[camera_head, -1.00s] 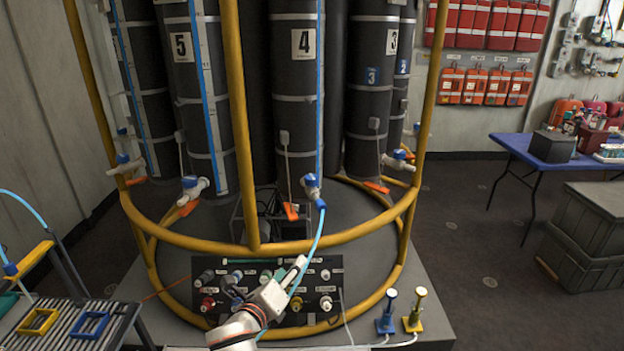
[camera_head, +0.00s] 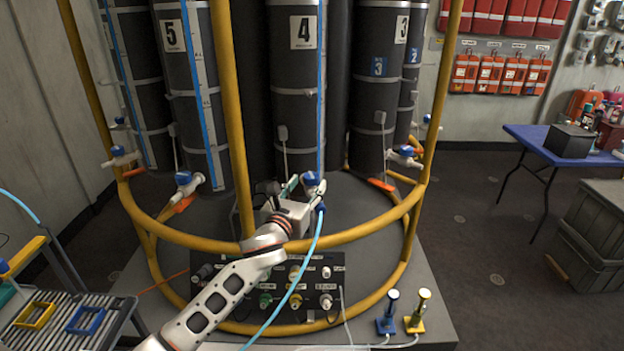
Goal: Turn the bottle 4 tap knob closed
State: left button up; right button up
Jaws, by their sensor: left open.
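Bottle 4 (camera_head: 298,100) is a dark grey cylinder with a white label marked 4, at the centre of the rosette. Its tap knob (camera_head: 311,178) is blue and sits low in front of the bottle, with a light blue hose (camera_head: 312,255) running down from the tap. My left gripper (camera_head: 300,186) reaches over the yellow ring, its fingers open and right at the knob. I cannot tell if the fingers touch it. The gripper hides part of the tap body and the orange tag seen there before. My right gripper is not in view.
The yellow frame ring (camera_head: 350,236) and an upright yellow post (camera_head: 234,110) stand close around my arm. A control panel (camera_head: 275,290) is below. Neighbouring taps carry blue knobs (camera_head: 183,178). Two small stands (camera_head: 386,315) are at the front right.

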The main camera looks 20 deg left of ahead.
aim_at(305, 182)
pick_arm(q)
jog(key=shift+w+d, duration=0.1)
jog(key=shift+w, duration=1.85)
jog(key=shift+c, duration=0.5)
jog(key=c, duration=1.1)
jog(key=shift+o, duration=0.2)
jog(key=shift+r+m+h+p, duration=0.1)
jog(key=shift+m+h+p, duration=0.5)
jog(key=shift+m+h, duration=0.7)
jog(key=shift+m+g+h+b, duration=0.35)
jog(key=shift+m+g+h, duration=0.45)
jog(key=shift+h, duration=0.75)
jog(key=shift+m+g+h+b, duration=0.3)
jog(key=shift+m+g+h, duration=0.5)
jog(key=shift+h, duration=0.75)
